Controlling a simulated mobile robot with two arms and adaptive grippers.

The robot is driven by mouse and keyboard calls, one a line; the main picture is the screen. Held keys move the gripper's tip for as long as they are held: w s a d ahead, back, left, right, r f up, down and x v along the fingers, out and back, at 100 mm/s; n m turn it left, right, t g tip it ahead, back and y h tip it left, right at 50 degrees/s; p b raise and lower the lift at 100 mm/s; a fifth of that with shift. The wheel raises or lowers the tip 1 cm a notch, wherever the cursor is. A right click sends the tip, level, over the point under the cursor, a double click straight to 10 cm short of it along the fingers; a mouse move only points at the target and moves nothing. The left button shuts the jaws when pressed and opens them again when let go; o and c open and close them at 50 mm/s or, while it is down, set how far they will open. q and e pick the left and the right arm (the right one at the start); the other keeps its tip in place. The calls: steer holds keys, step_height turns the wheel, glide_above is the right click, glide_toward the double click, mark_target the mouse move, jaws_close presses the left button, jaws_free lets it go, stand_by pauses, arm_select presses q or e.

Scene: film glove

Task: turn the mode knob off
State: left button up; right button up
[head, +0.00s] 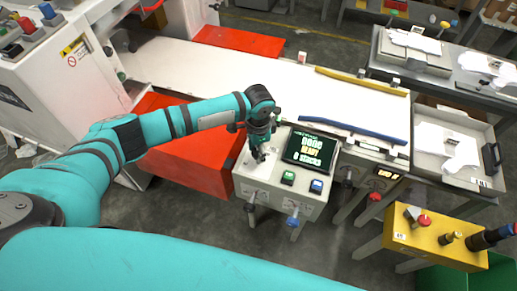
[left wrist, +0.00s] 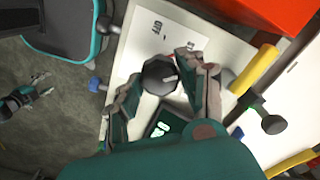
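The mode knob (left wrist: 160,76) is a round dark knob on the pale top of the control box (head: 243,183). A light mark on it points to the right in the left wrist view. Printed lettering, including OFF (left wrist: 157,29), is on the plate above it there. My left gripper (head: 259,157) is over the knob, pointing down. In the left wrist view its fingers (left wrist: 158,70) stand apart on either side of the knob; I cannot tell whether they touch it. In the head view the gripper hides the knob. My right gripper (left wrist: 42,85) shows small at the left, fingers apart.
A dark screen (head: 311,150) with lit text, a green button (head: 288,178) and a blue button (head: 316,186) are close to the knob. A red panel (head: 190,150) is to the left. A yellow box (head: 430,237) stands at the right.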

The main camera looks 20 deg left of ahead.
arm_select(q)
steer(key=c, duration=0.5)
steer(key=shift+r+n+p, duration=0.25)
steer(key=shift+n+p, duration=0.45)
steer(key=shift+p, duration=0.45)
steer(key=n+p, duration=0.4)
steer(key=shift+p, duration=0.35)
steer(key=n+p, duration=0.3)
steer(key=shift+n, duration=0.4)
steer(key=shift+w+f+n+p, duration=0.1)
steer(key=shift+n+p, duration=0.75)
steer(key=shift+n, duration=0.55)
steer(key=o, duration=1.2)
steer(key=shift+f, duration=0.1)
steer(key=shift+c, duration=0.2)
